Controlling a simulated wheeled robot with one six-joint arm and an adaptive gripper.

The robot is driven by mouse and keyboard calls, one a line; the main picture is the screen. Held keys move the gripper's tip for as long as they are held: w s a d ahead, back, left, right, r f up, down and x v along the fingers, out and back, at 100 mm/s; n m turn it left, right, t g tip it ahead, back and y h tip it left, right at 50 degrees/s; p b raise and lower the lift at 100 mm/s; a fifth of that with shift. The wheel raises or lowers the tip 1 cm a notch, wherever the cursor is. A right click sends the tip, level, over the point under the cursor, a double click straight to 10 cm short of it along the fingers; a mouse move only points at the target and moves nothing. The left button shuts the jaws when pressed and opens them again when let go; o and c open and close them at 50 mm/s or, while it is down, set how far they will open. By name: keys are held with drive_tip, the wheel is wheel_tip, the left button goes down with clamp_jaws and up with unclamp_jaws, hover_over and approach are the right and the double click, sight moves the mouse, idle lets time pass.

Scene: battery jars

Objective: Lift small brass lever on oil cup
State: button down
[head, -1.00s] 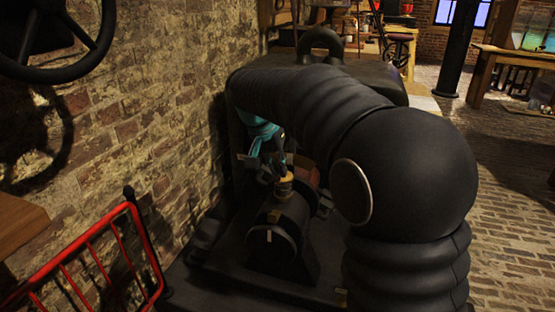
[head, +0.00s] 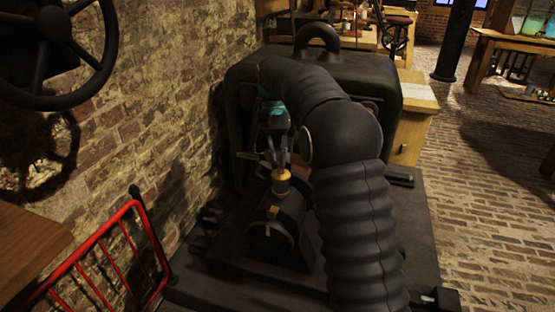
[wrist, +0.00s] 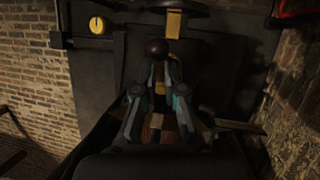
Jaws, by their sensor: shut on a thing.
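The brass oil cup (head: 281,184) stands upright on a dark rounded housing in the head view. My gripper (head: 281,165) comes down from above, its fingertips at the cup's top. The fingers are shut on the small brass lever, which they mostly hide, so its angle cannot be told. In the wrist view my gripper (wrist: 160,72) has its two fingers drawn together, with a dark round ball beyond the tips. That view is too dark to show the lever clearly.
The dark housing (head: 272,232) sits on a black base beside a brick wall. A red rail (head: 100,250) stands at lower left and a black handwheel (head: 52,45) hangs at upper left. A large dark machine body (head: 365,72) is behind. Brick floor (head: 490,190) is open at right.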

sight(279, 178)
drive_tip(key=shift+w, duration=0.1)
idle(0.5)
drive_tip(key=c, duration=1.3)
unclamp_jaws()
drive_tip(key=shift+s+a+f+t+h, duration=0.15)
drive_tip(key=shift+s+t+h, duration=0.3)
drive_tip(key=shift+t, duration=0.45)
drive_tip(key=shift+s+a+f+t+h+b, duration=0.1)
drive_tip(key=shift+s+f+t+h+b, duration=0.1)
drive_tip(key=shift+t+b, duration=0.25)
drive_tip(key=shift+s+a+f+t+h+b, duration=0.1)
drive_tip(key=shift+s+t+b, duration=0.1)
drive_tip(key=shift+t, duration=0.45)
drive_tip(key=f+t+b, duration=0.1)
drive_tip(key=b, duration=0.1)
drive_tip(key=shift+s+h+b, duration=0.15)
drive_tip(key=shift+h+b, duration=0.2)
drive_tip(key=t+b, duration=0.1)
drive_tip(key=b, duration=0.1)
drive_tip(key=t+b, duration=0.1)
drive_tip(key=b, duration=0.2)
drive_tip(key=t+h+b, duration=0.1)
drive_tip(key=b, duration=0.1)
drive_tip(key=shift+s+a+f+m, duration=0.15)
drive_tip(key=shift+s+f+m, duration=0.15)
drive_tip(key=shift+f+m, duration=0.1)
